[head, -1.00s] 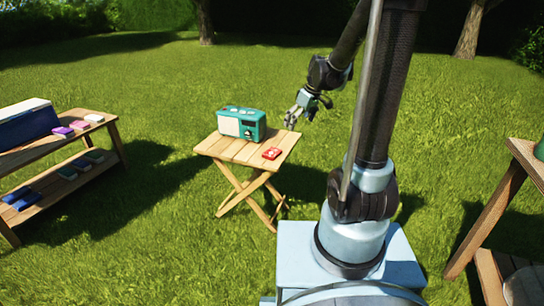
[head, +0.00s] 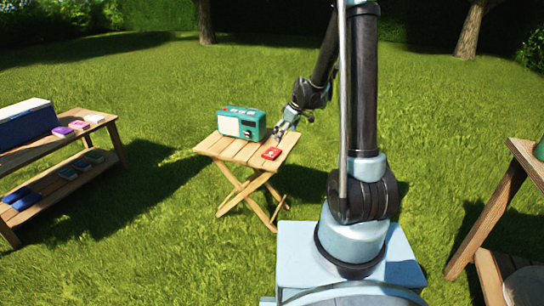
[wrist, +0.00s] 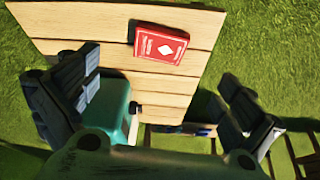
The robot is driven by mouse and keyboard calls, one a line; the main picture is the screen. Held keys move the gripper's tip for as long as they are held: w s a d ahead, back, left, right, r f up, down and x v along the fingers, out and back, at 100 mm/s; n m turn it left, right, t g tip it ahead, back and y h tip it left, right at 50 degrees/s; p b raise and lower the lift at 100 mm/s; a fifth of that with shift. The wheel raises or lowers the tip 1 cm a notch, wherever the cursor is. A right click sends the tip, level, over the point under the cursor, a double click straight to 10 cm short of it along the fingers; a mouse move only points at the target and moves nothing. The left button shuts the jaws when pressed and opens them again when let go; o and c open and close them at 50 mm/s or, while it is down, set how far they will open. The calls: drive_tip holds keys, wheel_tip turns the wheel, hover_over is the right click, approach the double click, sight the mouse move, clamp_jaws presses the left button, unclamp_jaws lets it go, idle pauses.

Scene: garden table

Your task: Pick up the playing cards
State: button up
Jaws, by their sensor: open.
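The playing cards are a red box (head: 271,153) lying flat on the right part of a small wooden folding table (head: 232,153). My gripper (head: 284,134) is open and empty, just behind and above the cards at the table's right edge. In the wrist view its two fingers (wrist: 166,100) are spread wide, with the cards apart from both. A teal radio (head: 241,122) stands left of the cards; it also shows in the wrist view (wrist: 113,103).
A wooden shelf bench (head: 113,131) at the left holds a blue cooler box (head: 28,125) and several small coloured boxes. Another wooden stand (head: 503,195) is at the right edge. Open grass lies around the folding table.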

hover_over(273, 152)
drive_tip(key=s+d, duration=0.1)
drive_tip(key=d, duration=0.2)
drive_tip(key=f, duration=0.6)
drive_tip(key=shift+s+a+f, duration=0.15)
drive_tip(key=shift+s, duration=0.05)
drive_tip(key=shift+a+x, duration=0.15)
drive_tip(key=shift+x, duration=0.7)
drive_tip(key=shift+a+x, duration=0.15)
drive_tip(key=shift+x, duration=1.55)
drive_tip(key=shift+w, duration=0.1)
drive_tip(key=c, duration=1.2)
